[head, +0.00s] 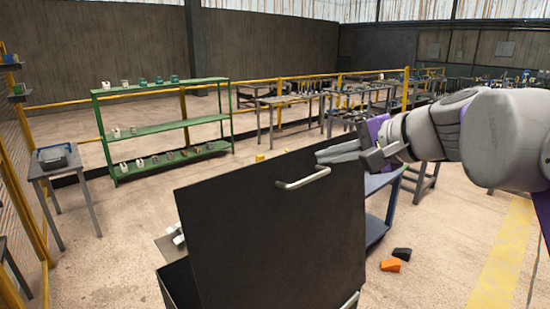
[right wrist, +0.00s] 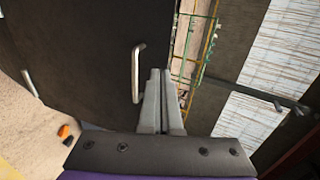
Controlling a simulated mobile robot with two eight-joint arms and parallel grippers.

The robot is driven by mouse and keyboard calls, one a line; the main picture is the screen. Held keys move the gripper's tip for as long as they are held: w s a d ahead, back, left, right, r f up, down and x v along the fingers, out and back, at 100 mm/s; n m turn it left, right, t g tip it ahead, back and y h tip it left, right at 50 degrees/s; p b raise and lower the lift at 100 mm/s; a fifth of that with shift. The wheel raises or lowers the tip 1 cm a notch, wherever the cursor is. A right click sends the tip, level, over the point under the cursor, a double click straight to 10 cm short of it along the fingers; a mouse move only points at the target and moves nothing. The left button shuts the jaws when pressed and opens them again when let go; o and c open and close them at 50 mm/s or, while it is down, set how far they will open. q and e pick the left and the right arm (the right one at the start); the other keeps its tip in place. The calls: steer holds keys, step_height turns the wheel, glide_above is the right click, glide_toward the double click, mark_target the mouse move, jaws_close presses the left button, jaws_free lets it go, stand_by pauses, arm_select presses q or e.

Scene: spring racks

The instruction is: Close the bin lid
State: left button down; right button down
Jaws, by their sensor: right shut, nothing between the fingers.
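The bin lid (head: 280,230) is a large dark panel standing raised, facing me, with a pale bar handle (head: 303,180) near its top edge. The bin (head: 180,285) shows only in part at the lower left, behind and below the lid. My right gripper (head: 320,158) is shut and empty, at the lid's top edge, just above and right of the handle. In the right wrist view the shut fingers (right wrist: 160,75) lie right of the handle (right wrist: 137,75), apart from it, near the lid's edge (right wrist: 80,60). Whether they touch the lid I cannot tell. My left gripper is out of view.
A blue table (head: 380,200) stands right behind the lid. An orange block (head: 391,265) and a black block (head: 402,253) lie on the floor to the right. A green rack (head: 165,128) and a grey table (head: 58,165) stand at the left. The floor at front left is clear.

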glide_toward(273, 162)
steer(key=x, duration=0.5)
steer(key=shift+f, duration=0.15)
steer(key=shift+w+a+f, duration=0.15)
steer(key=shift+w+a, duration=0.25)
steer(key=shift+w, duration=0.1)
